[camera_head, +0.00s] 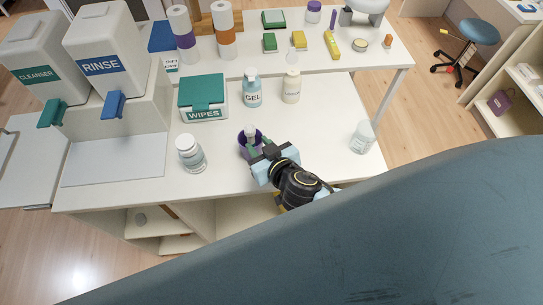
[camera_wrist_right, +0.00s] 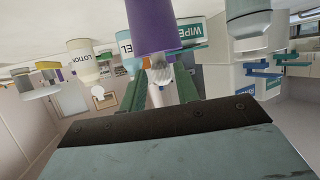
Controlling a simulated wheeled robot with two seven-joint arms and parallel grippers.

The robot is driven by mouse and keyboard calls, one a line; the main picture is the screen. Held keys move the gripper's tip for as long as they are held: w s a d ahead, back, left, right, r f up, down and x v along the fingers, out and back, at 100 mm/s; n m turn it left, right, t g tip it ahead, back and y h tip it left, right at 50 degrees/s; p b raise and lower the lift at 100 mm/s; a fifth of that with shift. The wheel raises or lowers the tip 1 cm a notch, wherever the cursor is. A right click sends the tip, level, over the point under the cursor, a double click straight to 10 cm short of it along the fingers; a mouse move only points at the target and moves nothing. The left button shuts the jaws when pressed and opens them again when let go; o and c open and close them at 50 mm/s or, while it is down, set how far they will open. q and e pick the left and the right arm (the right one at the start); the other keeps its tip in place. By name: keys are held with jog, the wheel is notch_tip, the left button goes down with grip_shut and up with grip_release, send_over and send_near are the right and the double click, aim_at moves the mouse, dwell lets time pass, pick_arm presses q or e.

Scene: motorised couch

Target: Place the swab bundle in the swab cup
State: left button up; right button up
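The purple swab cup (camera_head: 243,146) stands on the front part of the white table in the head view. In the right wrist view, which is tilted nearly upside down, the cup (camera_wrist_right: 150,25) is just beyond the fingertips. The white swab bundle (camera_wrist_right: 159,75) is at the cup's mouth, between the green fingers of my right gripper (camera_wrist_right: 160,80). The fingers are close together on the bundle. In the head view my right gripper (camera_head: 258,150) partly hides the cup. How deep the bundle sits cannot be told. My left gripper is not in view.
A clear bottle (camera_head: 362,136) stands at the right. The blue couch (camera_head: 400,230) fills the foreground.

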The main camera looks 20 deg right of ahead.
jog(key=v, duration=0.7)
